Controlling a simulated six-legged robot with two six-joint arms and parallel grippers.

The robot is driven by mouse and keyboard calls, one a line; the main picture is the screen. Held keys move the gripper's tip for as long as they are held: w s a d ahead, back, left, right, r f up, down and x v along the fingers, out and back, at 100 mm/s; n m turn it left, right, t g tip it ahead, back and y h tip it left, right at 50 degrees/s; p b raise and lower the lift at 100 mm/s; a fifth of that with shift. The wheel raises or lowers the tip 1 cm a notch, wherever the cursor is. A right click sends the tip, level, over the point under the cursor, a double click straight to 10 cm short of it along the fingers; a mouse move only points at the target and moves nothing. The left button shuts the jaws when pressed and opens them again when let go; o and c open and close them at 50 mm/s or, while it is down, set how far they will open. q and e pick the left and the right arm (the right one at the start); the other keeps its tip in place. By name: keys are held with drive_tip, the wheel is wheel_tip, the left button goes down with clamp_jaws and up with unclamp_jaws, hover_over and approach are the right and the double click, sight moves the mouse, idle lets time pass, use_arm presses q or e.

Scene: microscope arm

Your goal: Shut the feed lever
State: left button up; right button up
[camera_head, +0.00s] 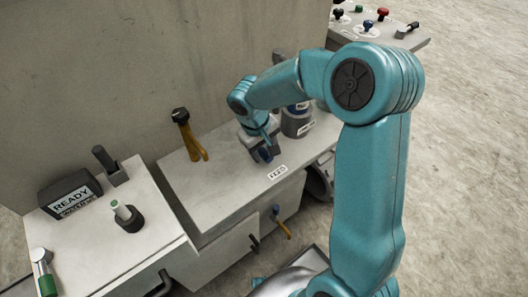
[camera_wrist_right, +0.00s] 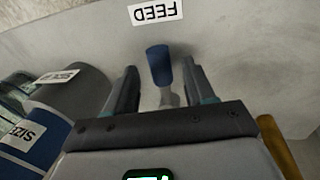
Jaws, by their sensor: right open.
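The feed lever (camera_wrist_right: 158,65) has a blue handle on a pale grey stem. In the right wrist view it stands between the two fingers of my right gripper (camera_wrist_right: 160,82), with a visible gap on each side. The gripper is open. The white FEED label (camera_wrist_right: 155,12) lies just beyond the lever. In the head view my right gripper (camera_head: 264,152) is low over the grey bench top, beside the FEED label (camera_head: 277,172). The lever is hidden there behind the gripper. My left gripper is not in view.
A yellow-legged lever (camera_head: 188,136) stands left of my right gripper. A grey cylinder with a blue band (camera_head: 297,118) stands close behind it. A knob panel (camera_head: 375,30) is at the back right.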

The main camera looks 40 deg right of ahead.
drive_tip(key=shift+d+f, duration=0.15)
drive_tip(key=shift+f, duration=0.75)
clamp_jaws()
